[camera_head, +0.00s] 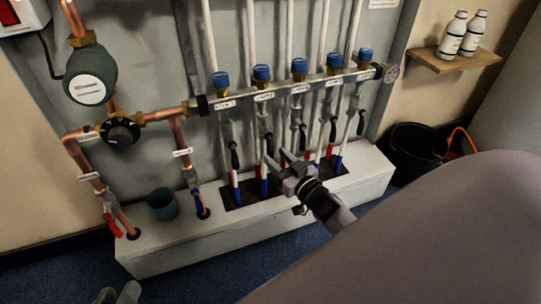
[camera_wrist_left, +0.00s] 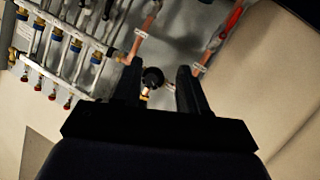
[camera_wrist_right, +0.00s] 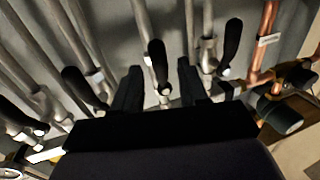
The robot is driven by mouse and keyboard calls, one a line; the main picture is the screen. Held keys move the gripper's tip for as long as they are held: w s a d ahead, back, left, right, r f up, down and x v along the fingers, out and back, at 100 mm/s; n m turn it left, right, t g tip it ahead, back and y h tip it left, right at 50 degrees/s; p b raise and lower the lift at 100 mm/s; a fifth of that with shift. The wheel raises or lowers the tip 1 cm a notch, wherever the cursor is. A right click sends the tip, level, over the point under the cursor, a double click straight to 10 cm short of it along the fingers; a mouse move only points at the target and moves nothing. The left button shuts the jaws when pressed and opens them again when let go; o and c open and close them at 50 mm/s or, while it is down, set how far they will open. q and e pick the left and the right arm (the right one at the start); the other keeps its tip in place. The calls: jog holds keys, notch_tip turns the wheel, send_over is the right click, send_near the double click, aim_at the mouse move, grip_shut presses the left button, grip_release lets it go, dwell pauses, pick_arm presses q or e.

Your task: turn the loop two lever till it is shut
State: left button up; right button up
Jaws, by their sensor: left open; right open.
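The loop two lever (camera_head: 268,143) is a black handle on the second pipe from the left under the manifold rail (camera_head: 265,95). It hangs roughly along its pipe. My right gripper (camera_head: 277,159) is open and reaches up from below right, close to this lever. In the right wrist view the lever (camera_wrist_right: 158,65) shows in the gap between the two open fingers. I cannot tell whether either finger touches it. My left gripper (camera_head: 120,294) is low at the left edge, far from the manifold. Its fingers are open and empty in the left wrist view (camera_wrist_left: 160,80).
Neighbouring black levers hang close on both sides, loop one (camera_head: 234,154) and loop three (camera_head: 302,137). A white plinth (camera_head: 205,236) runs below the pipes, with a dark green cup (camera_head: 162,204) on it. A black bucket (camera_head: 418,142) stands right. A shelf (camera_head: 455,61) holds two bottles.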

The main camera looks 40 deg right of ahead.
aim_at(272, 154)
pick_arm(q)
jog(key=shift+s+a+f+m+y+b, duration=0.15)
jog(key=shift+a+m+y+b, duration=0.15)
jog(key=shift+a+b, duration=0.3)
pick_arm(e)
jog(key=shift+w, duration=1.95)
grip_shut()
pick_arm(q)
jog(key=shift+a, duration=0.1)
